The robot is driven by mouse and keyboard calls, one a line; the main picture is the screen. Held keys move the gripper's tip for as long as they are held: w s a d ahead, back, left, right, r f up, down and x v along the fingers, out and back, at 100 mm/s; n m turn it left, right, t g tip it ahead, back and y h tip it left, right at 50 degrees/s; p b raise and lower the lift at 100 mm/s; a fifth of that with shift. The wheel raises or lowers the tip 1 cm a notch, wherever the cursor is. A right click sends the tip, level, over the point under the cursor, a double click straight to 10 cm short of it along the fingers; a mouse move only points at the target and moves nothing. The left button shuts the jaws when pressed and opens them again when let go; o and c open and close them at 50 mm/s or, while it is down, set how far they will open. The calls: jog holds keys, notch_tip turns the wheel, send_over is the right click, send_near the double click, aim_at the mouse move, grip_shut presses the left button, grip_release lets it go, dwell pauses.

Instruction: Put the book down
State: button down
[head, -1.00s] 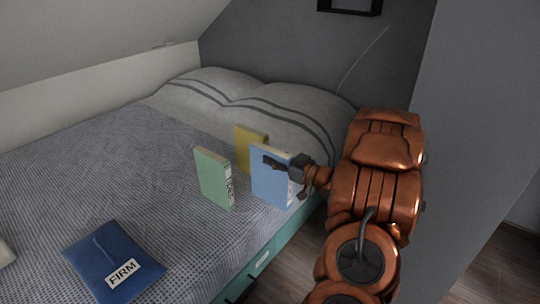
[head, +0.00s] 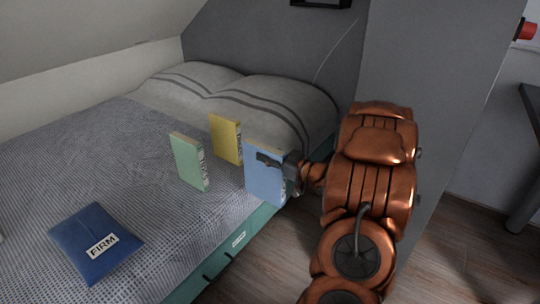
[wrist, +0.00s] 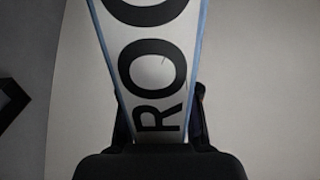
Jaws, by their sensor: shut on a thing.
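My gripper (head: 284,164) is shut on a light blue book (head: 265,182), which stands upright in the jaws at the right edge of the bed. In the wrist view the spine of the blue book (wrist: 155,60) fills the middle, with large black letters reading "ROC". I cannot tell whether the book's lower edge touches the bed. A green book (head: 189,162) and a yellow book (head: 225,139) stand upright on the bed to the left of it, apart from the gripper.
The bed (head: 100,160) has a patterned cover with bare room at left. A dark blue cushion marked "FIRM" (head: 95,243) lies at its front. Pillows (head: 270,105) lie at the back. A grey wall (head: 440,110) stands at right, and wooden floor (head: 460,240) is clear below it.

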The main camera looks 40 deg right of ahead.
jog(key=w+a+r+m+h, duration=0.1)
jog(key=w+a+r, duration=0.2)
jog(key=w+a, duration=0.5)
jog(key=w+a+r+h, duration=0.1)
jog(key=w+a+r, duration=0.2)
jog(key=w+a, duration=0.5)
jog(key=w+a+r+m+h, duration=0.1)
jog(key=w+a+r+h, duration=0.1)
jog(key=w+a, duration=0.6)
jog(key=a+r, duration=0.1)
jog(key=a, duration=0.6)
jog(key=shift+m, duration=0.3)
jog(key=shift+a+r, duration=0.1)
